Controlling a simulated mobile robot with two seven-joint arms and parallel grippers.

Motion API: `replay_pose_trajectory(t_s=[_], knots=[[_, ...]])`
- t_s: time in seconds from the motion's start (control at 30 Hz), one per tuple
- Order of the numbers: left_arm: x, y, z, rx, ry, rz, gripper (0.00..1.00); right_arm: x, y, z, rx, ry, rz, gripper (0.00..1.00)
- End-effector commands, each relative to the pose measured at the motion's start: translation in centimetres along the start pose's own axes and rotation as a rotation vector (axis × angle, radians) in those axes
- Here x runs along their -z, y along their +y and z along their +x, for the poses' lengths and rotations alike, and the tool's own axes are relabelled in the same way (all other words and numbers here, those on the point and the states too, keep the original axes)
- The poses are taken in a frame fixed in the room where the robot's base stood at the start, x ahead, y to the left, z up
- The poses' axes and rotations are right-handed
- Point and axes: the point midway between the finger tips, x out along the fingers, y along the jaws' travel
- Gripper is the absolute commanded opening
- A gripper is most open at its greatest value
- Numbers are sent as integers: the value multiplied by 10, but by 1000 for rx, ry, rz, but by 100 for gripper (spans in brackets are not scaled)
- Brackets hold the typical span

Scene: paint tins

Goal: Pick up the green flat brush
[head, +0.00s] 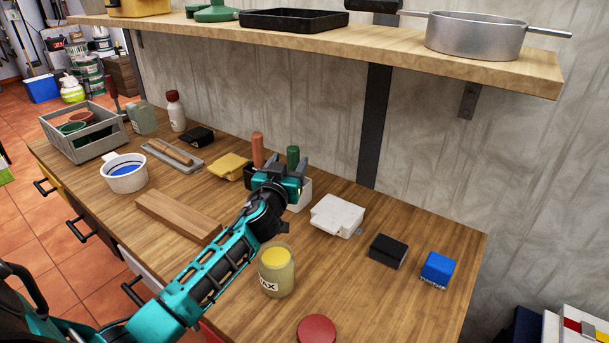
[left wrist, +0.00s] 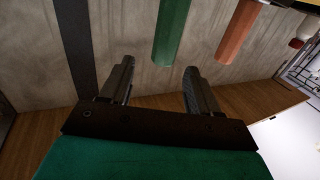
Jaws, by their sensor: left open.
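The green flat brush shows as a green handle (head: 293,157) standing upright behind my left gripper; its lower part is hidden. In the left wrist view the green handle (left wrist: 172,32) comes down from the top edge, its end lined up between the fingers. I cannot tell how far it is beyond the fingertips. My left gripper (head: 287,172) is open and empty, and it also shows in the left wrist view (left wrist: 158,75). An orange handle (head: 257,150) stands just left of the green one; it also shows in the left wrist view (left wrist: 240,32). My right gripper is out of view.
A white container (head: 301,196) is partly hidden behind the gripper. A white block (head: 338,215), a black block (head: 388,251) and a blue block (head: 438,267) lie to the right. A wax jar (head: 277,271) stands in front. A shelf (head: 330,38) overhangs the bench's back.

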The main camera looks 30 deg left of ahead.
Motion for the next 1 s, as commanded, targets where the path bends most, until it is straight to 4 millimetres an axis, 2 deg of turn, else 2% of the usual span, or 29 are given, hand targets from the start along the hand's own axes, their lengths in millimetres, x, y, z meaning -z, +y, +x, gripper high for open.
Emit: replay_pose_trajectory(t_s=[0.53, 0.87, 1.0], knots=[[-2, -3, 59, 1, -1, 1, 61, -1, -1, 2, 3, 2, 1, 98], [-2, -3, 64, 1, -2, 0, 61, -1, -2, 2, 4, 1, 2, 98], [-2, -3, 64, 1, -2, 0, 50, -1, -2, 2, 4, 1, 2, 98]])
